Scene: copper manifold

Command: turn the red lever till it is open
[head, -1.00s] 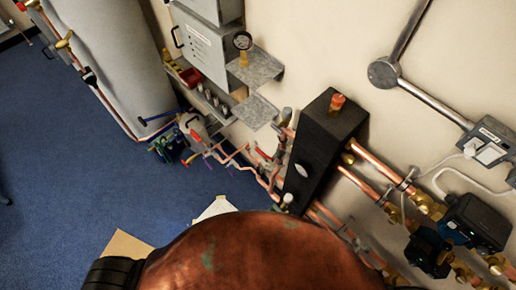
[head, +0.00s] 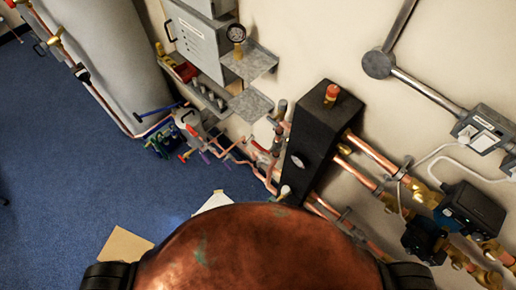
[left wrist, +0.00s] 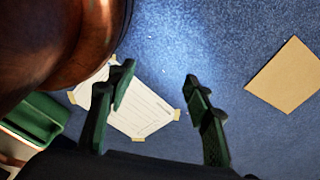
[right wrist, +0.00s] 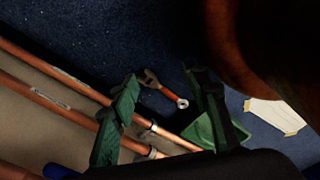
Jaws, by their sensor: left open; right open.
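In the head view a small red handle (head: 192,130) shows on the grey fitting low by the tank, and another small red piece (head: 183,157) is just below it. I cannot tell which red part is the lever, or its angle. Thin copper pipes (head: 235,150) run from there to a black box (head: 318,145). My left gripper (left wrist: 158,82) is open and empty above the floor, over a taped white sheet (left wrist: 145,112). My right gripper (right wrist: 160,78) is open and empty, with copper pipes (right wrist: 62,92) behind and left of it. Neither gripper shows in the head view.
A grey tank (head: 105,50) stands at the left, and grey shelves (head: 250,62) project from the wall. Thick copper pipes with valves (head: 372,155) run at the right. A wrench (right wrist: 162,88) and green tray (right wrist: 203,130) lie below my right gripper. Blue floor (head: 60,170) is clear at left.

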